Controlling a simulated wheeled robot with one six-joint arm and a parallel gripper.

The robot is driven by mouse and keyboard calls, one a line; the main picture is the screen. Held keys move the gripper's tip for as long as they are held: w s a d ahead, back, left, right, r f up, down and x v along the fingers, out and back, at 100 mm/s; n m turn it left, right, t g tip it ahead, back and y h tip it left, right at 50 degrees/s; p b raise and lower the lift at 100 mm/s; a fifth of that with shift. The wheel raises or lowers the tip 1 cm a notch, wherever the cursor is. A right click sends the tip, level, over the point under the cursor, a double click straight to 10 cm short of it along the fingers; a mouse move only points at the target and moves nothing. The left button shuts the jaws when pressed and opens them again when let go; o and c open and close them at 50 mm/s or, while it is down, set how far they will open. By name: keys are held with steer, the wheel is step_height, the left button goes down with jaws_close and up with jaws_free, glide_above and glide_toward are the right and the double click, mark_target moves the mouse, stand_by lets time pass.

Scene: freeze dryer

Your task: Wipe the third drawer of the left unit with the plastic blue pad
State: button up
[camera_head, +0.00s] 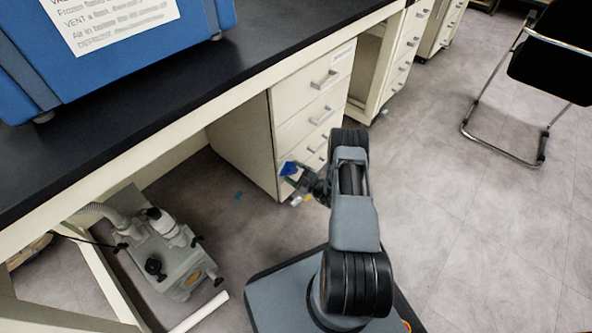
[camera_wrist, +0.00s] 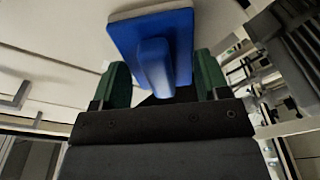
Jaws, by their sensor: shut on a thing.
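My gripper (camera_head: 300,179) is low in front of the left drawer unit (camera_head: 238,140) under the black bench. It is shut on the blue pad (camera_head: 289,168). In the wrist view the blue pad (camera_wrist: 152,45) has a flat plate with a pale face, and its handle sits between my green fingertips (camera_wrist: 161,82). The pale face is turned toward the cream drawer fronts; I cannot tell whether it touches them. In the head view the top drawer (camera_head: 322,80) and the second drawer (camera_head: 320,115) show with their handles. The third drawer (camera_head: 317,147) is partly hidden by my arm.
A blue machine (camera_head: 100,60) stands on the black bench top (camera_head: 200,105). A grey pump (camera_head: 165,255) with a hose is on the floor under the bench. More drawers (camera_head: 405,60) stand farther back. A black chair (camera_head: 550,60) is at the right.

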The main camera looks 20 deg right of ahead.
steer(key=shift+r+p+v, duration=0.15)
steer(key=shift+p+v, duration=0.15)
steer(key=shift+v, duration=1.2)
steer(key=shift+r+p+v, duration=0.1)
steer(key=shift+p+v, duration=0.2)
steer(key=shift+v, duration=1.15)
steer(key=shift+s+a, duration=0.1)
steer(key=shift+s, duration=0.15)
steer(key=shift+v, duration=1.35)
steer(key=shift+s+a+r, duration=0.1)
steer(key=shift+a, duration=0.05)
